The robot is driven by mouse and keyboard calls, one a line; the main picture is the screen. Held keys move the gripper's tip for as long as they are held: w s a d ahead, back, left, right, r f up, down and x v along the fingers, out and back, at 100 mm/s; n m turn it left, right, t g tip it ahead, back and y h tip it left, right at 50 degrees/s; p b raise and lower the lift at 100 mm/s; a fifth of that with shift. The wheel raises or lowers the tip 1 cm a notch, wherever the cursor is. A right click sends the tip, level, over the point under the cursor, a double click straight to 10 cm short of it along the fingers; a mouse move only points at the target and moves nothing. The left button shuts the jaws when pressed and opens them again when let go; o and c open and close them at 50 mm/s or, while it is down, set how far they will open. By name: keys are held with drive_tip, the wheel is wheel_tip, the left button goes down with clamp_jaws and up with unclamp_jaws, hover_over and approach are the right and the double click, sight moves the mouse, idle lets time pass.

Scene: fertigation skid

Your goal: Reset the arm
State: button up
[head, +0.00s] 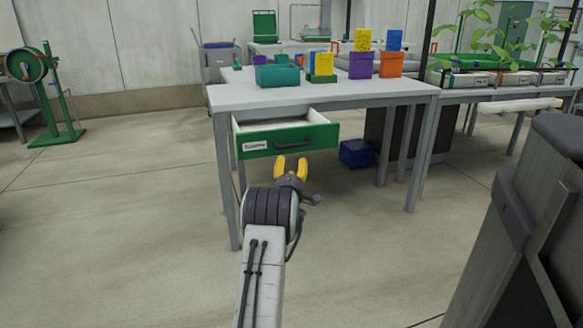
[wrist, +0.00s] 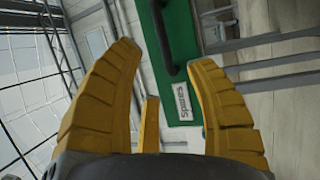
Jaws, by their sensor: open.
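My gripper (head: 291,168) has yellow fingers and is in front of the table, just below and in front of the green drawer front (head: 290,140) in the head view. In the wrist view my gripper (wrist: 165,90) shows its fingers spread apart with nothing between them. The drawer is pulled out of the table and carries a dark handle and a white label. The green drawer front (wrist: 187,60) also shows in the wrist view, beyond the fingers, with its dark handle (wrist: 163,35) and a label reading "Spares" (wrist: 180,103). The fingers look apart from the handle.
A green reel stand (head: 52,95) is at the left. Plants (head: 500,35) stand at the right.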

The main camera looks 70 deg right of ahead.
idle(0.6)
drive_tip(key=w+a+r+t+y+p, duration=0.5)
drive_tip(key=w+a+r+y+p, duration=0.4)
drive_tip(key=w+a+r+p, duration=0.95)
drive_tip(key=w+a+r+y+p, duration=0.2)
drive_tip(key=a+r, duration=0.1)
drive_tip(key=a, duration=0.5)
drive_tip(key=w+a+r+m+y+p, duration=0.1)
drive_tip(key=a+r+p, duration=0.15)
drive_tip(key=a, duration=0.65)
drive_tip(key=w+a+r+y+p, duration=0.2)
drive_tip(key=a+r, duration=0.1)
drive_tip(key=a, duration=0.5)
drive_tip(key=s+a+r+g+y+p, duration=0.1)
drive_tip(key=s+a+r+p, duration=0.2)
drive_tip(key=a, duration=0.4)
drive_tip(key=s+a+r+g+y+p, duration=0.1)
drive_tip(key=s+a+r+y+p, duration=0.1)
drive_tip(key=s+a+p, duration=0.35)
drive_tip(key=s+a+r+g+y+p, duration=0.1)
drive_tip(key=s+a+r+g+p, duration=0.1)
drive_tip(key=s+a, duration=0.4)
drive_tip(key=s+a+r+m+g+y+p, duration=0.1)
drive_tip(key=s+a+r+g+p, duration=0.1)
drive_tip(key=s+a+p, duration=0.2)
drive_tip(key=s+a, duration=0.2)
drive_tip(key=s, duration=0.2)
drive_tip(key=shift+s+a+r+p, duration=0.2)
drive_tip(key=shift+s+a+p, duration=0.1)
drive_tip(key=shift+a+p, duration=0.05)
